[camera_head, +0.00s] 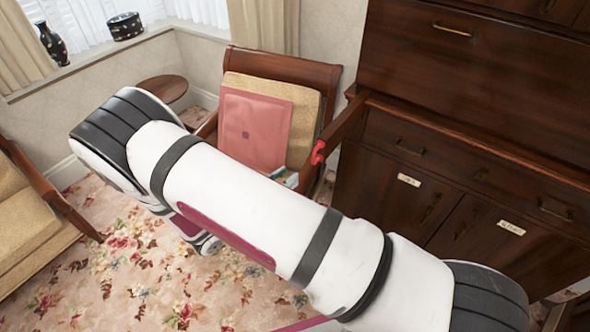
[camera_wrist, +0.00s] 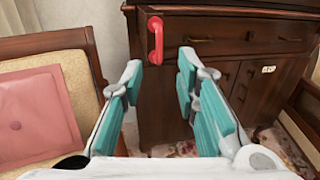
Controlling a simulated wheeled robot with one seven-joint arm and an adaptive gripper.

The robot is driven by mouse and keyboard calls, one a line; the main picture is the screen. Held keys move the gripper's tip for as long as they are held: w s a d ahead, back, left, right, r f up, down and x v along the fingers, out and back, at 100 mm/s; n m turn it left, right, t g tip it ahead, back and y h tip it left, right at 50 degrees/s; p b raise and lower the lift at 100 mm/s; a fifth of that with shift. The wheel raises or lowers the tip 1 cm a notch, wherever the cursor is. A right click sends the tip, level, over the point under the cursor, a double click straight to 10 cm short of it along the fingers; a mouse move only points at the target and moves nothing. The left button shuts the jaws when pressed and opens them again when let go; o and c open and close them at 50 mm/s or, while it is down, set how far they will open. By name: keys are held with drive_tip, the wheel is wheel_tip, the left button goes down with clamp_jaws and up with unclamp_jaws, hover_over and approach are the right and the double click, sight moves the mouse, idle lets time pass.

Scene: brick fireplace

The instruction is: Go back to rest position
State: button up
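My gripper (camera_wrist: 160,72) shows in the wrist view with its two teal fingers apart and nothing between them. Beyond the fingers is the front of a dark wooden cabinet (camera_wrist: 175,105). A red handle-shaped piece (camera_wrist: 156,40) is at the cabinet's upper left, ahead of the fingertips and apart from them. In the head view, my white arm stretches diagonally across the middle, and the gripper fingers cannot be made out. The red piece also shows there (camera_head: 318,153), at the end of a wooden rail on the cabinet (camera_head: 480,110).
A wooden armchair (camera_head: 285,62) with a pink cushion (camera_head: 255,128) stands left of the cabinet. Another chair (camera_head: 25,215) is at the left edge. A small round table (camera_head: 163,86) stands near the window. Flowered carpet (camera_head: 150,285) is open at the lower left.

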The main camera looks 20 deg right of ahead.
drive_tip(key=shift+s+a, duration=0.2)
drive_tip(key=shift+a, duration=0.2)
drive_tip(key=shift+r, duration=0.1)
drive_tip(key=s+d+r+m+g+y, duration=0.3)
drive_tip(key=s+d+r+m+g, duration=0.15)
drive_tip(key=r+m, duration=0.35)
drive_tip(key=s+d+r+m+g+y, duration=0.3)
drive_tip(key=s+d+r+m+g, duration=0.15)
drive_tip(key=r, duration=0.55)
drive_tip(key=s+a+r+m+t+y, duration=0.2)
drive_tip(key=s+r+m+t+y, duration=0.4)
drive_tip(key=s+r+m+y, duration=0.4)
wheel_tip(320, 180, up, 5)
drive_tip(key=s+m, duration=0.1)
drive_tip(key=s, duration=0.2)
